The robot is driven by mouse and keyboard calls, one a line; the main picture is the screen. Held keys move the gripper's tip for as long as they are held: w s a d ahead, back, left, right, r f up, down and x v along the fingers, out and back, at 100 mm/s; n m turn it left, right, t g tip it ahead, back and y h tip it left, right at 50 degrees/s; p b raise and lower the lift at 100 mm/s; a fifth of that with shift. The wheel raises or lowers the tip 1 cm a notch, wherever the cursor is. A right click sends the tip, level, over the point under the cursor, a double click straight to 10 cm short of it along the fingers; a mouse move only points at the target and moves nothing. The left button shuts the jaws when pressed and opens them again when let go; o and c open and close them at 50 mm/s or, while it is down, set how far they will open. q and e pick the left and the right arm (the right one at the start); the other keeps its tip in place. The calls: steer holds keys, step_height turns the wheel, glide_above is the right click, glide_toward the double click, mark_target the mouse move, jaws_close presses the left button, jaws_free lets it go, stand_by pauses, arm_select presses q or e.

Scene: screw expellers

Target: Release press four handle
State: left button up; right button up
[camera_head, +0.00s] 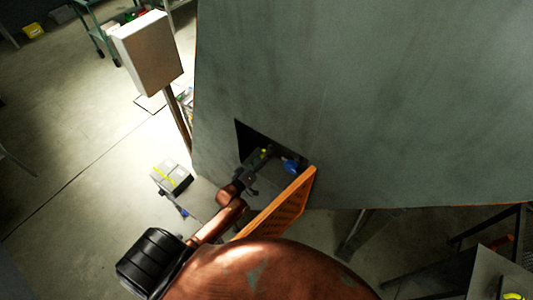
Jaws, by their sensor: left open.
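A large grey-green press panel (370,90) fills the upper right. A dark square opening (256,138) is cut in its lower left. In the opening are a small blue part (291,166) and a tiny yellow part (264,153). I cannot tell which of them, if either, is the press handle. My left gripper (252,178) is small and dark at the end of my copper-coloured arm. It is open at the mouth of the opening, to the lower left of the blue part and seemingly apart from it. My right gripper is out of view.
An orange panel (283,203) stands at the opening's lower right, close to my arm. A pale box on a post (147,52) stands to the left. A small grey-and-yellow box (171,177) sits lower left. Open floor (70,140) lies at far left.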

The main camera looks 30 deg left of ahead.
arm_select(q)
steer(key=s, duration=0.9)
steer(key=shift+s+a, duration=0.35)
steer(key=shift+s, duration=0.05)
steer(key=s+f+m+g+b, duration=0.1)
steer(key=s+f+g+b, duration=0.3)
steer(key=f, duration=0.7)
steer(key=s+f+m+g+y+p, duration=0.15)
steer(key=s+f, duration=0.45)
steer(key=f, duration=0.6)
steer(key=s+f+m+g+b, duration=0.25)
steer(key=s+f, duration=0.25)
steer(key=f, duration=0.6)
steer(key=s+d+f+m+g+b, duration=0.1)
steer(key=s+f+g, duration=0.2)
steer(key=s+f, duration=0.4)
steer(key=s+d+f+m+g+b, duration=0.1)
steer(key=s+f, duration=0.6)
steer(key=s, duration=0.7)
steer(key=s+d+f+m+g+b, duration=0.1)
steer(key=s+d+f+m+g, duration=0.1)
steer(key=s+f+g, duration=0.3)
steer(key=s+f, duration=0.3)
steer(key=s, duration=0.2)
steer(key=shift+s+d+m+b, duration=0.2)
steer(key=shift+d+m+b, duration=0.2)
